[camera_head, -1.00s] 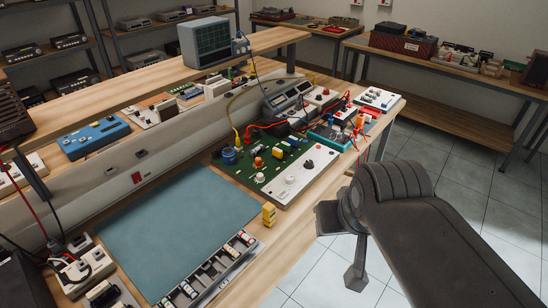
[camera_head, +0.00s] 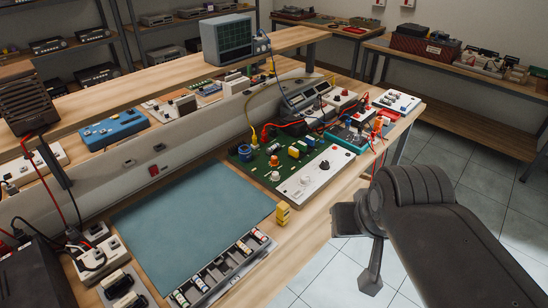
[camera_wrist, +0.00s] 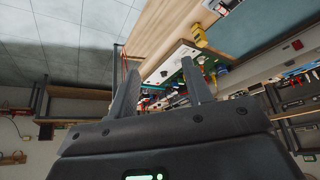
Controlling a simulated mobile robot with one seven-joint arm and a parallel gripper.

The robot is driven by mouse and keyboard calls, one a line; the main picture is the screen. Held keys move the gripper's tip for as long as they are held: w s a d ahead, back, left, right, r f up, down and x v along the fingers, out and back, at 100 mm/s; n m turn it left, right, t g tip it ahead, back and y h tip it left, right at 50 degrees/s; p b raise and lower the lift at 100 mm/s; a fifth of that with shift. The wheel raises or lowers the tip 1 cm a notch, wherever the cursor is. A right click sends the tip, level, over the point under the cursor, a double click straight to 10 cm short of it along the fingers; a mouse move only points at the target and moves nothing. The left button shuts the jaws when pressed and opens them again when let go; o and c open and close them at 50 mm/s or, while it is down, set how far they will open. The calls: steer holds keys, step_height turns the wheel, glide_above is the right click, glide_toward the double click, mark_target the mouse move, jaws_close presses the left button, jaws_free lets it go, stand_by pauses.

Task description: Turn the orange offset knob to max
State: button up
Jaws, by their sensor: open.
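A green circuit board (camera_head: 245,164) with a white control panel (camera_head: 330,177) along its near side lies on the bench. An orange knob (camera_head: 274,160) stands on the green part. A black knob (camera_head: 324,165) and a small white knob are on the white panel. The knob markings are too small to read. My gripper shows in the wrist view (camera_wrist: 160,66), its two fingers apart with nothing between them. The board and white panel (camera_wrist: 172,64) appear beyond the fingers, at a distance. In the head view my arm is right of the board, beyond the bench's front edge.
A blue-green mat (camera_head: 195,220) lies left of the board. A small yellow block (camera_head: 283,213) stands near the front edge. A compartment tray (camera_head: 228,265) lies in front of the mat. Meters, a red box and wires crowd the bench behind the board. Open floor lies at right.

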steer(key=shift+n+y, duration=0.4)
steer(key=shift+n, duration=0.5)
steer(key=w+r, duration=0.1)
steer(key=w, duration=0.3)
steer(key=w+a+r, duration=0.1)
steer(key=w, duration=0.2)
steer(key=w+a+r, duration=0.1)
steer(key=w, duration=0.3)
steer(key=shift+w, duration=0.3)
steer(key=n+g+y, duration=0.2)
steer(key=n, duration=0.3)
glide_above(274, 158)
steer(key=s+d, duration=0.3)
step_height(274, 158, down, 16)
steer(key=x, duration=1)
steer(key=shift+s+a+f, duration=0.1)
steer(key=shift+f, duration=0.25)
steer(key=shift+c, duration=0.4)
jaws_close()
